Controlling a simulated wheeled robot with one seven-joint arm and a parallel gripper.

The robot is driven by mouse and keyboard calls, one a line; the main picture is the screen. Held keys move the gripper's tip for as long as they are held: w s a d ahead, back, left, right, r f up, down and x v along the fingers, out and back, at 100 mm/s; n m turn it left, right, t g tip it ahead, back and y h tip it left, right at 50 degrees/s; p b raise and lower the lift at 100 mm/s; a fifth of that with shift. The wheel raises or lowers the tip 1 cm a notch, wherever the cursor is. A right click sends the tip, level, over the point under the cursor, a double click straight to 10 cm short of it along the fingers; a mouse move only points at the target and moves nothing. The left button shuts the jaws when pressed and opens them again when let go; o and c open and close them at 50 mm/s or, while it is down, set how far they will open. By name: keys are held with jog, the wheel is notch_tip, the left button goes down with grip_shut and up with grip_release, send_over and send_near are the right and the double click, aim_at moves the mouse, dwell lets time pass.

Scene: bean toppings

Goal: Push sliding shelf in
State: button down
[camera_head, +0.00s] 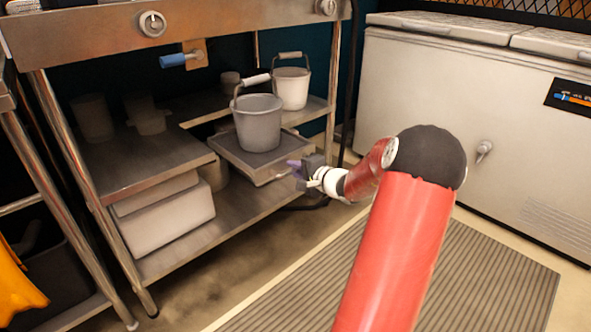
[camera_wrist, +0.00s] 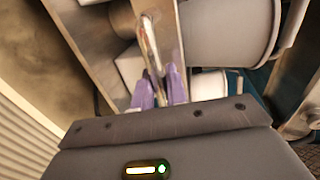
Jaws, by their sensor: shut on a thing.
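The sliding shelf (camera_head: 262,166) is a grey metal tray under the workbench, and it sticks out toward the front with a grey bucket (camera_head: 258,125) standing upright on it. My gripper (camera_head: 294,164) is at the shelf's front right edge, with its purple fingers pointing toward it. The bucket also shows in the wrist view (camera_wrist: 225,35). The exact contact is partly hidden by the fingers.
A white bucket (camera_head: 291,88) stands farther back on the bench's middle level. A fixed shelf (camera_head: 140,160) lies to the left, above a white box (camera_head: 165,215). A large white freezer (camera_head: 470,120) stands at right.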

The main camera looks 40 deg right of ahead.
aim_at(270, 150)
jog(key=r+b+x, duration=0.1)
jog(key=b+x, duration=0.1)
jog(key=x, duration=0.4)
jog(key=r+b+x, duration=0.1)
jog(key=b+x, duration=0.1)
jog(key=x, duration=0.4)
jog(key=r+b+x, duration=0.2)
jog(key=x, duration=0.5)
jog(key=shift+w+a, duration=0.2)
jog(key=shift+w, duration=0.2)
jog(key=c, duration=1.5)
grip_release()
jog(key=shift+r, duration=0.1)
jog(key=shift+f+b+v, duration=0.1)
jog(key=shift+b+v, duration=0.2)
jog(key=shift+v, duration=1.6)
jog(key=shift+f+b+v, duration=0.15)
jog(key=shift+b+v, duration=0.15)
jog(key=shift+v, duration=1.65)
jog(key=shift+d, duration=0.1)
